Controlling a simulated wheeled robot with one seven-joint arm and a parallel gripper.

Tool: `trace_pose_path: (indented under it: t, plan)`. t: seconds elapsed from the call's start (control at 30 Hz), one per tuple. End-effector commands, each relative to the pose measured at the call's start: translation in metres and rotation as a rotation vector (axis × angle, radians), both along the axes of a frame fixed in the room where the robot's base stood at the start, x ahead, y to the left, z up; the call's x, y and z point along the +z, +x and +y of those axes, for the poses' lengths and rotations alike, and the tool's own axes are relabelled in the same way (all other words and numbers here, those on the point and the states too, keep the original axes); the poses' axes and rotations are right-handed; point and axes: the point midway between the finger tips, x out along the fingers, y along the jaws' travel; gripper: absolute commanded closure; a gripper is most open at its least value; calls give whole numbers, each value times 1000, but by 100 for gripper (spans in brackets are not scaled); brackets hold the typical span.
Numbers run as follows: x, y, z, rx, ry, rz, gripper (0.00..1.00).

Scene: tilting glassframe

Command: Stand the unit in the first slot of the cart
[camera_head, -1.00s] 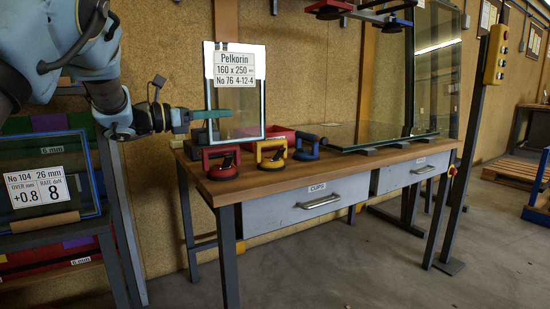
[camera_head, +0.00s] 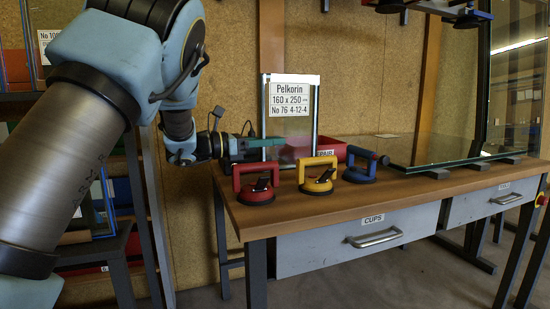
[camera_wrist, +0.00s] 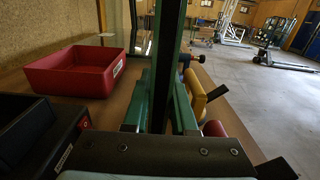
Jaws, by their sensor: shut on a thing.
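The glass unit (camera_head: 273,132) is a narrow upright pane with light edges and a white "Pelkorin 160 x 250" label. My gripper (camera_head: 262,144) is shut on it, with its green fingers across the pane. The unit stands upright behind the red and yellow suction cups; whether its bottom edge touches the bench is hidden. In the wrist view the unit (camera_wrist: 166,60) shows edge-on as a dark upright strip between the green fingers. No cart can be made out for certain now.
A wooden workbench (camera_head: 400,190) carries red (camera_head: 256,186), yellow (camera_head: 318,179) and blue (camera_head: 361,166) suction cups. A red bin (camera_head: 335,148) is close behind the unit. A large glass pane (camera_head: 440,145) rests at the right. A rack with coloured boxes (camera_head: 118,190) stands left.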

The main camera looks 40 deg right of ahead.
Motion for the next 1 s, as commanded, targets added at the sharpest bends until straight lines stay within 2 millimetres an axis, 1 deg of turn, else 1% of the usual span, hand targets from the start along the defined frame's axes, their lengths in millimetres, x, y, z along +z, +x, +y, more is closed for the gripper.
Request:
trace_pose_path:
  t: [0.07, 0.3, 0.37, 0.77, 0.8, 1.0]
  plan:
    - [-1, 0, 0, -1, -6, -1, 100]
    - [-30, 0, 0, -1, -4, 0, 100]
    - [-34, 0, 0, 0, -5, 0, 100]
    - [-38, 0, 0, -1, -7, -2, 100]
    - [-40, 0, 0, 0, -1, -1, 74]
    - [-39, 0, 0, 0, -1, -1, 52]
